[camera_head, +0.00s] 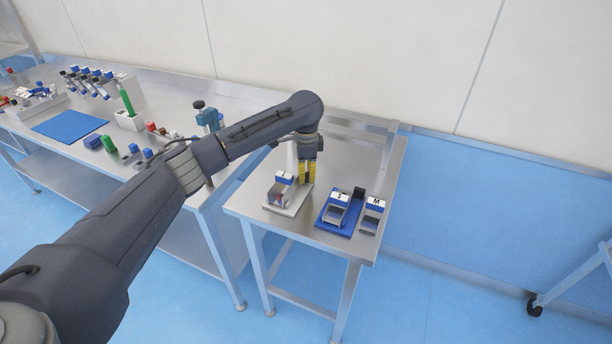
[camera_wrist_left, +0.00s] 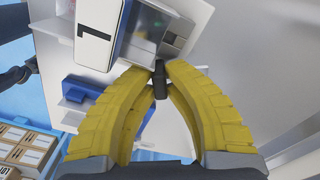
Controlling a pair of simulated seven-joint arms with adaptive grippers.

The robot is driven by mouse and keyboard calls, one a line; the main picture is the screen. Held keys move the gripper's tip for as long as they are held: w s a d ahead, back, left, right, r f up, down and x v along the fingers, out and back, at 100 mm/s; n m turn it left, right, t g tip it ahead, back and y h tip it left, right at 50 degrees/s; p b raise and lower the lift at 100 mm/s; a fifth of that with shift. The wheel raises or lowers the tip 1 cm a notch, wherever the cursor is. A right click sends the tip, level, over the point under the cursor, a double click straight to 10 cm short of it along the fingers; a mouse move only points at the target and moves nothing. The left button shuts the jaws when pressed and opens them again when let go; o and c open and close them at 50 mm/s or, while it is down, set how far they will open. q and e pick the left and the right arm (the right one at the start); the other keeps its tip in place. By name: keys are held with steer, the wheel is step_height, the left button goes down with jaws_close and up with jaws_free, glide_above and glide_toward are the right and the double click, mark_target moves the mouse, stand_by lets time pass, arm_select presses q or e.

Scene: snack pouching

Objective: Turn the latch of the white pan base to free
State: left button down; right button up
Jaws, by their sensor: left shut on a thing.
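The white pan base (camera_head: 282,207) sits on the small steel table, with a pan with a blue-and-white top (camera_head: 284,178) on it. My left gripper (camera_head: 307,180) reaches down at the back right of this base. In the left wrist view its yellow fingertips (camera_wrist_left: 159,82) close on a small dark upright piece, the latch (camera_wrist_left: 159,72), beside the clear-walled pan (camera_wrist_left: 145,42). The fingers hide part of the latch, and its turned angle is hard to read. My right gripper is in neither view.
A blue base (camera_head: 330,225) with a pan and a dark latch (camera_head: 359,192) stands to the right, with another pan marked M (camera_head: 373,213) beside it. The long bench (camera_head: 235,98) at left holds a blue mat (camera_head: 70,124), racks and small bottles. The front of the small table is clear.

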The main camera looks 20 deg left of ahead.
mark_target(306, 173)
arm_select(q)
steer(key=c, duration=1.4)
jaws_free()
steer(key=shift+c, duration=0.2)
step_height(306, 173, up, 12)
steer(key=shift+o, duration=0.6)
